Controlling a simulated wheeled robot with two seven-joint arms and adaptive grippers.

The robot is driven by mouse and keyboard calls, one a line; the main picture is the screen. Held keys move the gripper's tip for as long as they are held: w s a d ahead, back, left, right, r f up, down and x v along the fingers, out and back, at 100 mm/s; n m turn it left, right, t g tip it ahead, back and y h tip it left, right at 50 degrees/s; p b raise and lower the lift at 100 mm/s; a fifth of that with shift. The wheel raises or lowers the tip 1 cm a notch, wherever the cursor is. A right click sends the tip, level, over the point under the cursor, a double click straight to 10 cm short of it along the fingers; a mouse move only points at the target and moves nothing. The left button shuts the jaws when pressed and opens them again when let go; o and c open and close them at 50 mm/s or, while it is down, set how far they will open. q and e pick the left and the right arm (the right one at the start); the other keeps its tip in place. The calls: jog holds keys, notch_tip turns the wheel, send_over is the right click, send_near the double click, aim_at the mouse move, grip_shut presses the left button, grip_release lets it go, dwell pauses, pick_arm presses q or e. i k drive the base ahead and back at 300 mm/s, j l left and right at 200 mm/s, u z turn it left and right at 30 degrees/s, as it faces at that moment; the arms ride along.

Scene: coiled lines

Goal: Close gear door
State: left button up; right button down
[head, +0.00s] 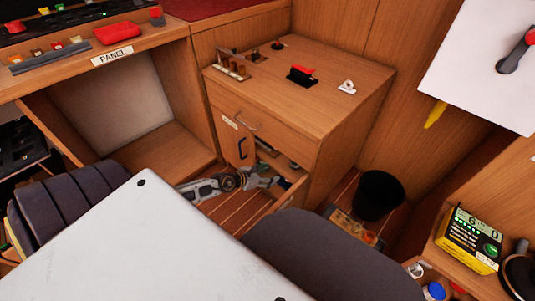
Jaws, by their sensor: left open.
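The wooden cabinet (300,75) stands at the centre. Its front has a drawer with a metal handle (246,122) and an open lower compartment. A narrow wooden door (229,143) with a small label, too small to read, and a dark handle (242,149) stands open at the left of the compartment. Another wooden panel (291,194) angles out at the lower right. My left gripper (279,183) is open, low in front of the compartment and apart from the dark handle. Its tips are partly hard to make out. My right gripper is not in view.
A large pale panel (140,240) and a dark rounded seat (320,260) fill the foreground. A black bin (377,195) stands on the floor right of the cabinet. A yellow box (468,240) sits farther right. The counter (170,32) is at left.

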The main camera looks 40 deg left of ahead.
aim_at(294, 196)
jog(key=u, duration=0.9)
